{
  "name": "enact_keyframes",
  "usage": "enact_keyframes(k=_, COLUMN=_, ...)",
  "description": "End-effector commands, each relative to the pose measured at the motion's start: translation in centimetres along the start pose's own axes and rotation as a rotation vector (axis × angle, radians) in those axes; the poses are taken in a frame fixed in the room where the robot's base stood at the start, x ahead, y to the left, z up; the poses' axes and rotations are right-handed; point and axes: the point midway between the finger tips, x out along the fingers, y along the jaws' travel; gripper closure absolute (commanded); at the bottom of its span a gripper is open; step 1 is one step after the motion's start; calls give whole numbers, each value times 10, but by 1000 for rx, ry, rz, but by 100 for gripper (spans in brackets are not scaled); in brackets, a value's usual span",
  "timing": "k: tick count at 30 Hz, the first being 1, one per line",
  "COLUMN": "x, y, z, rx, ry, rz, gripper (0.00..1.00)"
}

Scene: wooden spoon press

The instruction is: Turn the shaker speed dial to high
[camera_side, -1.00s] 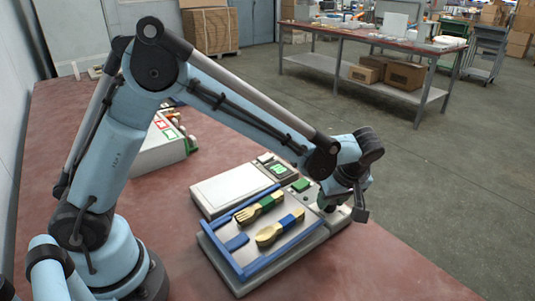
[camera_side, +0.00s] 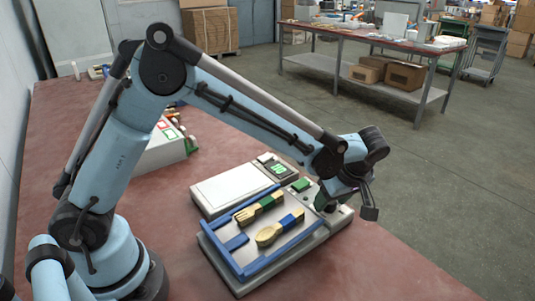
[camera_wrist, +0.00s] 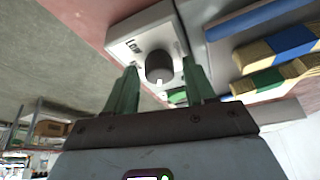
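The dial is a dark round knob (camera_wrist: 158,66) with a white mark on its rim, on a pale control box (camera_wrist: 137,35) in the wrist view. My gripper (camera_wrist: 160,84) is open and empty, with one green finger on each side of the knob in the picture. Contact with the knob does not show. In the side view my gripper (camera_side: 326,204) points down at the right end of the shaker, largely hiding the dial. The shaker's blue-edged tray (camera_side: 238,262) holds a wooden fork bundle (camera_side: 259,208) and a wooden spoon bundle (camera_side: 280,229).
A pale flat-topped device (camera_side: 230,189) with a green display (camera_side: 276,168) stands behind the tray. A white box with coloured panels (camera_side: 165,148) is farther left. The red tabletop (camera_side: 395,270) is clear at the front right.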

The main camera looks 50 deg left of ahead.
Motion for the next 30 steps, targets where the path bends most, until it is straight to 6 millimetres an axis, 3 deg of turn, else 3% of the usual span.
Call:
enact_keyframes(k=13, x=-10, y=0, z=0, rx=2, ry=2, rz=1, gripper=41)
enact_keyframes(k=30, x=-107, y=0, z=0, rx=1, ry=1, rz=1, gripper=41)
